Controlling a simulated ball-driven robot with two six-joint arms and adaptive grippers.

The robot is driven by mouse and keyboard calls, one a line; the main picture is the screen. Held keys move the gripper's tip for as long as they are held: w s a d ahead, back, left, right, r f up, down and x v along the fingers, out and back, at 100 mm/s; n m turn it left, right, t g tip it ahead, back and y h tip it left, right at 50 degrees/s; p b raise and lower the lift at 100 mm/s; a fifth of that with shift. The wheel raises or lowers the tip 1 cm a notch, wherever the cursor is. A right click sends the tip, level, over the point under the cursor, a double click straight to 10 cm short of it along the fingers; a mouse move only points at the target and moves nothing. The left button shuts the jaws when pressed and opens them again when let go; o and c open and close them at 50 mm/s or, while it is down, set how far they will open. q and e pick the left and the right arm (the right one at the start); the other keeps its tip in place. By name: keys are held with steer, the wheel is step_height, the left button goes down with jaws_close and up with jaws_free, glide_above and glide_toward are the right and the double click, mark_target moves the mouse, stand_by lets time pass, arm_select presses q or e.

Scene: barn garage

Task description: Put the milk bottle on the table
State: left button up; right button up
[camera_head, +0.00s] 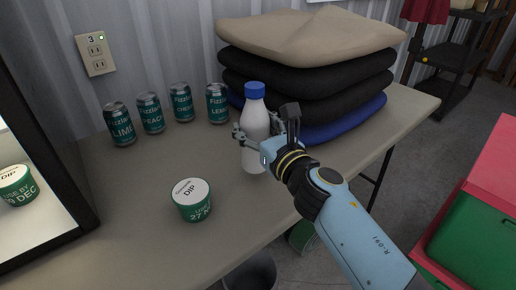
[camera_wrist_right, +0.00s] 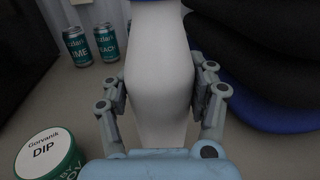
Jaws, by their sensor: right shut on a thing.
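The white milk bottle (camera_head: 254,128) with a blue cap is upright over the beige table (camera_head: 150,222). My right gripper (camera_head: 256,138) is shut around the bottle's middle, with a finger on each side. In the right wrist view the bottle (camera_wrist_right: 160,70) fills the space between the fingers of my right gripper (camera_wrist_right: 162,95). The bottle's base shows against the table top, but I cannot tell whether it touches. My left gripper is not in view.
Several Fizzlar cans (camera_head: 181,103) stand behind, to the left. A dip tub (camera_head: 192,200) stands front left of the bottle. Folded cloths (camera_head: 310,85) are stacked behind right. A dark-framed case (camera_head: 70,190) is at left. Bare table lies between the tub and cans.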

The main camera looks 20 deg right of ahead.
steer(key=shift+f+b, duration=1.75)
steer(key=shift+f, duration=0.35)
steer(key=o, duration=1.6)
steer(key=shift+c, duration=0.2)
steer(key=shift+r, duration=0.15)
steer(key=shift+s+r+p, duration=0.1)
steer(key=shift+s+p, duration=0.15)
steer(key=shift+p, duration=0.05)
steer(key=s+d+b, duration=0.1)
steer(key=s+d, duration=0.1)
steer(key=s, duration=0.9)
steer(key=shift+s, duration=0.2)
